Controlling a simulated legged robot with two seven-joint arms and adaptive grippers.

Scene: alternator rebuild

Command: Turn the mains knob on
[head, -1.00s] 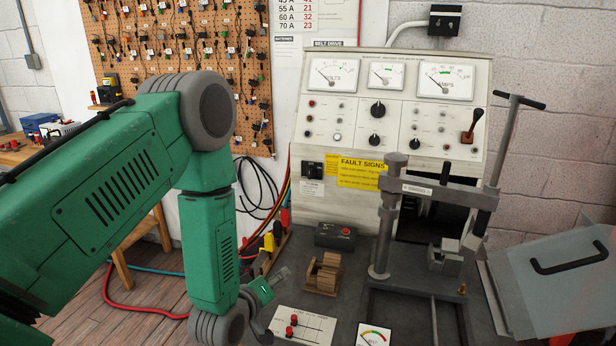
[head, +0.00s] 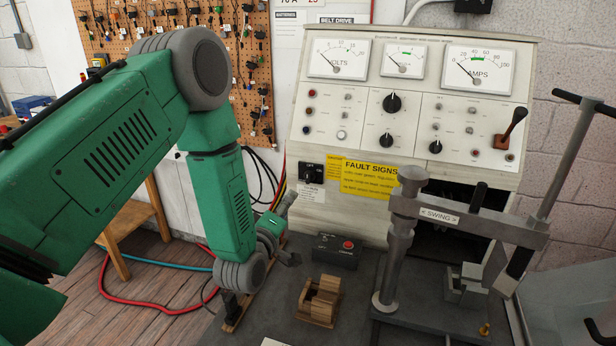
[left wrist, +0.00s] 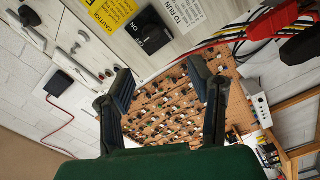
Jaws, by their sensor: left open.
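The mains knob (head: 311,173) is a black rotary switch on a dark plate, low on the left of the grey test bench panel (head: 365,130). In the left wrist view the knob (left wrist: 150,28) shows near the top, with white OFF lettering beside it. Which way it is set I cannot tell. My left gripper (head: 287,203) is below and left of the knob in the head view, apart from it. In the left wrist view its two dark fingers (left wrist: 160,82) are spread with nothing between them. My right gripper is not in view.
A yellow FAULT SIGNS label (head: 370,177) is right of the knob. Below stand a black box with a red button (head: 337,250) and a wooden block stand (head: 320,300). A grey swing clamp (head: 400,240) stands to the right. Cables (head: 262,185) hang on the left.

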